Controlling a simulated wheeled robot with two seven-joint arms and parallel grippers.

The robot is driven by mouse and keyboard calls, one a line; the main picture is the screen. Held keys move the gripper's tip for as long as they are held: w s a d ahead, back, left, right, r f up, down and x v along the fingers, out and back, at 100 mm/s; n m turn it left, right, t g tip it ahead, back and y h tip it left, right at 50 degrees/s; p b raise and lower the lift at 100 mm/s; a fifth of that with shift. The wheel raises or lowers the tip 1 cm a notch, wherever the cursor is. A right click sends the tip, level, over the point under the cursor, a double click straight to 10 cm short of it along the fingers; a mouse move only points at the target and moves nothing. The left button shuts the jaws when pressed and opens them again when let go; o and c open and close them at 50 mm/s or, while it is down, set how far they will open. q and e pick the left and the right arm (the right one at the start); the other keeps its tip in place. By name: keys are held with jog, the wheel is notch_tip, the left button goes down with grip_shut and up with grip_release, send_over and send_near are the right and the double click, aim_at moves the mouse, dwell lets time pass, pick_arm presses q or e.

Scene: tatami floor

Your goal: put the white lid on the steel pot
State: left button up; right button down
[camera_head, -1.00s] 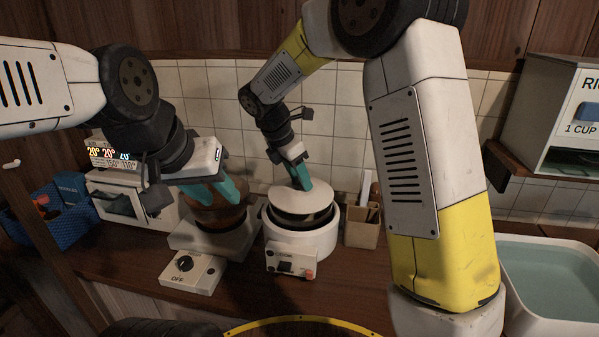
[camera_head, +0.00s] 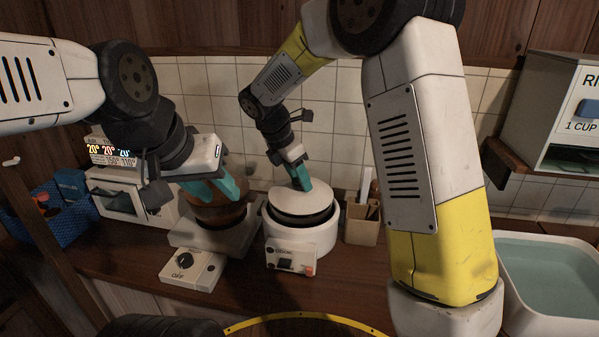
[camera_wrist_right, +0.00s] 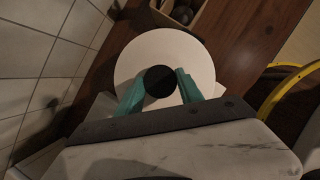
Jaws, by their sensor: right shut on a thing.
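The white lid (camera_head: 318,199) is a pale round disc above the white cooker (camera_head: 322,233). In the right wrist view the lid (camera_wrist_right: 145,52) shows a black knob (camera_wrist_right: 160,81). My right gripper (camera_head: 300,182) is shut on the lid's knob; its teal fingers also show in the right wrist view (camera_wrist_right: 160,90). A dark band, apparently the steel pot (camera_head: 303,220), shows under the lid inside the cooker; I cannot tell whether lid and pot touch. My left gripper (camera_head: 214,189) has its teal fingers apart, in front of a brown round pot (camera_head: 222,213).
The brown pot stands on a grey base beside a white dial box (camera_head: 193,270). A container (camera_head: 360,228) stands right of the cooker. A blue basket (camera_head: 62,218) is at the left, a water basin (camera_head: 548,275) at the right.

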jog(key=shift+f, duration=0.75)
dwell(0.9)
jog(key=c, duration=0.7)
grip_release()
jog(key=v, duration=0.7)
jog(key=shift+s+a+r, duration=0.15)
jog(key=shift+r, duration=0.2)
